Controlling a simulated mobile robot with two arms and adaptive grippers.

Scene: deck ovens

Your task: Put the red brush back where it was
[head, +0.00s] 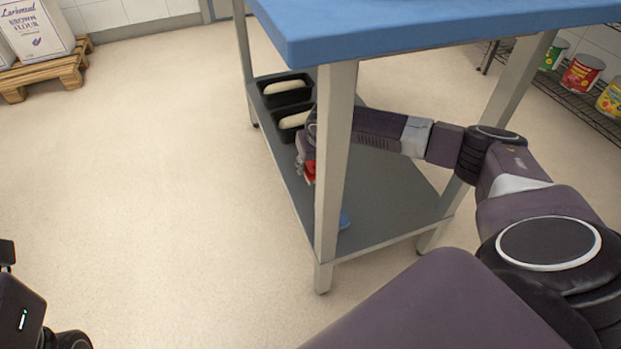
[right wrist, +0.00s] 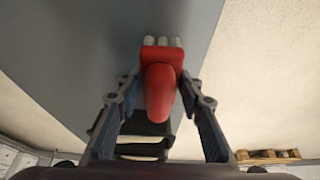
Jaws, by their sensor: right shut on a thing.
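The red brush (right wrist: 160,88) is between the two fingers of my right gripper (right wrist: 159,82) in the right wrist view, with pale bristles at its far end. My right gripper is shut on it. In the head view, the brush (head: 310,171) shows as a small red patch beside the front table leg, and my right gripper (head: 304,152) is partly hidden behind that leg. Both are over or beside the left edge of the grey lower shelf (head: 385,190); I cannot tell whether the brush touches it. My left gripper does not show clearly; only dark parts of my left arm show at the lower left.
Two black tins (head: 286,89) with pale dough stand at the shelf's far end. The blue tabletop (head: 420,25) is above my forearm. The floor at left is clear.

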